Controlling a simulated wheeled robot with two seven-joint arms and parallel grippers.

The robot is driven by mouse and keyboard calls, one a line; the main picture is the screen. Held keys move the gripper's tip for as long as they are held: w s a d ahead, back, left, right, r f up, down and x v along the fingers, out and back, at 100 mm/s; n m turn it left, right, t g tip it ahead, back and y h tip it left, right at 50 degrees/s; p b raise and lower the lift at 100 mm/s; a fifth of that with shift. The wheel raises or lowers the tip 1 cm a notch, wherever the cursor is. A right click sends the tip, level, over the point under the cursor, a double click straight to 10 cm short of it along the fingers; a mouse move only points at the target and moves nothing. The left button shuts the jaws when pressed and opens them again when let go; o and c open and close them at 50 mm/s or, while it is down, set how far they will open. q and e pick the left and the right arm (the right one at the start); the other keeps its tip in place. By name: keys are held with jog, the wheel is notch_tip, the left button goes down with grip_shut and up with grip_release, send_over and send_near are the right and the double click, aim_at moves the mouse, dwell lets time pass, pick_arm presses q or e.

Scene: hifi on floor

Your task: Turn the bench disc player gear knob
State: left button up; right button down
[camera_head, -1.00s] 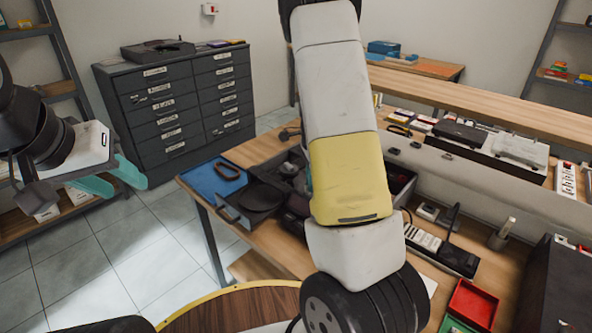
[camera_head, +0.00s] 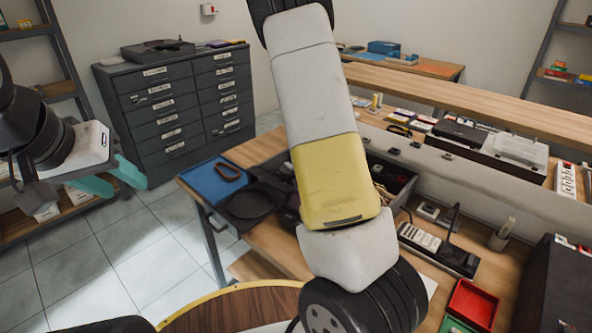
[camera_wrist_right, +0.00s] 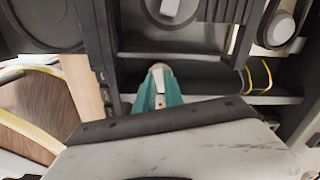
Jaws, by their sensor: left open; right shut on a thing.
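The bench disc player (camera_head: 257,203) is a dark unit with a round platter on the left part of the workbench. My right arm covers much of it in the head view, and my right gripper is hidden there. In the right wrist view, my right gripper (camera_wrist_right: 161,78) has its teal fingers close together at the dark player. They are shut on a small pale piece between the tips, seemingly the gear knob, largely hidden by the fingers. My left gripper (camera_head: 112,179) is open and empty at the left, well away from the bench.
A blue mat (camera_head: 214,180) with a dark ring lies at the bench's left end. A power strip (camera_head: 438,245) and a red tray (camera_head: 472,303) are to the right. A grey drawer cabinet (camera_head: 180,105) stands behind. Tiled floor is clear at the left.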

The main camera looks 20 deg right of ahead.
dwell(0.3)
jog(key=c, duration=1.4)
grip_release()
jog(key=shift+c, duration=0.2)
jog(key=shift+r, duration=0.1)
notch_tip(320, 180, up, 8)
jog(key=shift+f, duration=0.15)
jog(key=shift+a, duration=0.1)
